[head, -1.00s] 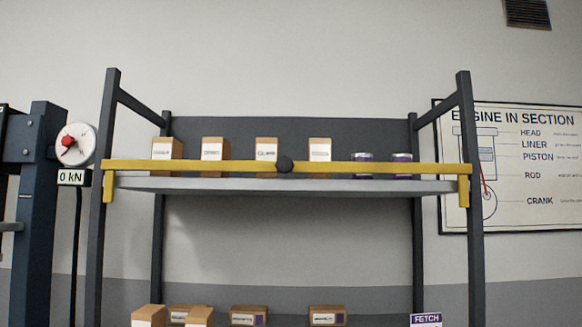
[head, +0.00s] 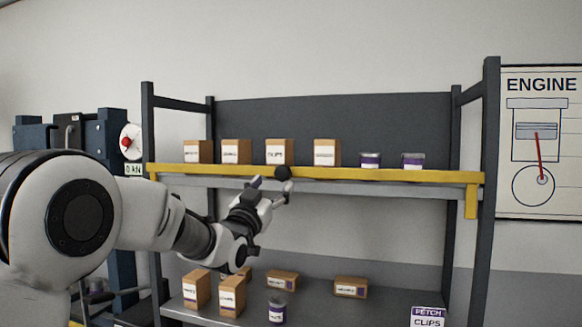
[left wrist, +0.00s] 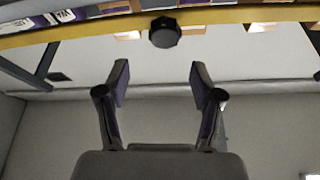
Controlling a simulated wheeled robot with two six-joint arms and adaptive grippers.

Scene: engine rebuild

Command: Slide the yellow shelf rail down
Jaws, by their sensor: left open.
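The yellow shelf rail (head: 390,175) runs across the front of the upper shelf, with a round black knob (head: 283,173) near its middle. The rail also spans the top of the left wrist view (left wrist: 225,16), and the knob (left wrist: 165,32) sticks out from it there. My left gripper (head: 272,187) is just below and slightly left of the knob in the head view. In the left wrist view its two fingers (left wrist: 159,75) are spread apart and empty, with the knob beyond the gap between them. My right gripper is not in view.
Several boxes (head: 279,152) and two tins (head: 370,160) stand on the upper shelf behind the rail. Dark uprights (head: 488,150) flank the shelves.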

